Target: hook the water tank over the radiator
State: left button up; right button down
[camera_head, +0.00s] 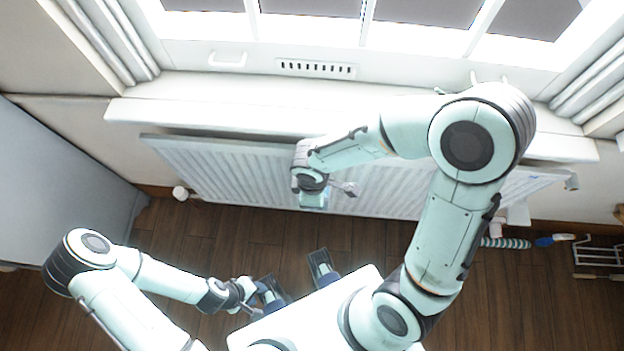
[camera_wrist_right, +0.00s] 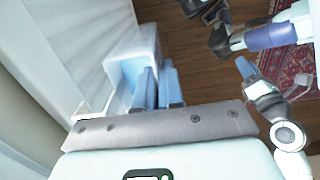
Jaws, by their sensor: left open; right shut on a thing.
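The white radiator (camera_head: 235,170) runs along the wall under the window sill; its ridged front also shows in the right wrist view (camera_wrist_right: 80,40). My right gripper (camera_head: 313,190) is in front of the radiator, near its middle. In the right wrist view its blue fingers (camera_wrist_right: 158,88) are shut on the white water tank (camera_wrist_right: 133,47). The tank is close beside the radiator's front; I cannot tell whether they touch. The arm mostly hides the tank in the head view. My left gripper (camera_head: 264,290) is open and empty, low in front of my body.
The window sill (camera_head: 240,95) overhangs the radiator. A grey-white furniture piece (camera_head: 65,170) stands at the left. A striped thing (camera_head: 505,243), a blue item (camera_head: 553,240) and a wire rack (camera_head: 597,253) lie at the right. The wooden floor (camera_head: 220,245) before the radiator is mostly clear.

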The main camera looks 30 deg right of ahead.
pick_arm(q)
jog(key=shift+w+r+p, duration=0.25)
jog(key=shift+r+p, duration=0.15)
jog(key=shift+r, duration=0.1)
jog(key=shift+w+r+p, duration=0.2)
jog(key=shift+r+p, duration=0.2)
jog(key=shift+r, duration=0.05)
pick_arm(e)
jog(key=w+d+f, duration=0.2)
jog(key=w+d, duration=0.1)
jog(key=w, duration=0.3)
jog(key=shift+d, duration=0.25)
jog(key=shift+s, duration=0.1)
jog(key=c, duration=1.2)
grip_release()
jog(key=r+p, duration=0.2)
jog(key=r, duration=1.1)
jog(key=shift+a+r, duration=0.2)
pick_arm(q)
jog(key=r, duration=0.1)
jog(key=w+r, duration=0.1)
jog(key=shift+r, duration=0.3)
